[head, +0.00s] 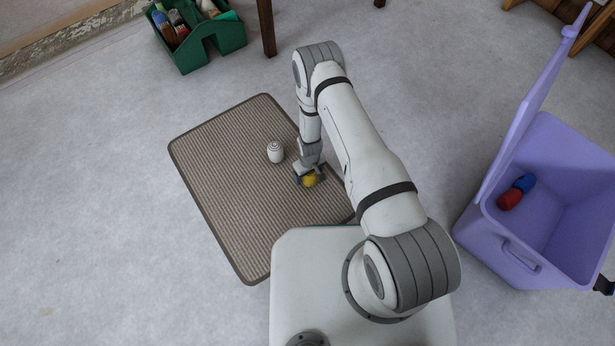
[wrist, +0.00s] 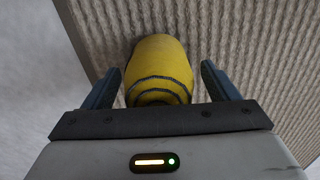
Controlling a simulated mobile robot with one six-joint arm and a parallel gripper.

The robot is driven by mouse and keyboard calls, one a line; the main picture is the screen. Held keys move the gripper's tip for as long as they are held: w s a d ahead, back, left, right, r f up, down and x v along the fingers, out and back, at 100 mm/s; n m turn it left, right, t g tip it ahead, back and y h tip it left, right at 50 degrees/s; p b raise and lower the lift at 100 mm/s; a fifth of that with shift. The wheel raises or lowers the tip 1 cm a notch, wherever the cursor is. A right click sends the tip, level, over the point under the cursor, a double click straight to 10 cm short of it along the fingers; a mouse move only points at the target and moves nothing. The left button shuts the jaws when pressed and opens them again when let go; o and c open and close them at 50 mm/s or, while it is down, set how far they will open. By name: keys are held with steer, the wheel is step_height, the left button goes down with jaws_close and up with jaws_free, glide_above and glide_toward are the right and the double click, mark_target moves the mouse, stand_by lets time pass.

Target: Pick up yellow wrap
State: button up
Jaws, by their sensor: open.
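The yellow wrap (head: 309,181) is a small roll on the ribbed mat (head: 217,180), near the mat's right edge. In the wrist view the yellow wrap (wrist: 158,72) shows dark curved lines on its near end. My gripper (head: 309,177) is over it in the head view. In the wrist view my gripper (wrist: 158,86) is open, with one finger on each side of the wrap and a gap visible on both sides. The lower near part of the wrap is hidden behind the gripper body.
A white wrap (head: 275,152) stands on the mat, left of my gripper. An open purple bin (head: 482,223) at the right holds a red roll (head: 510,199) and a blue roll (head: 525,183). A green tote (head: 190,60) with brushes stands at the top left. The left floor is clear.

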steer(key=shift+c, duration=0.3)
steer(key=c, duration=1)
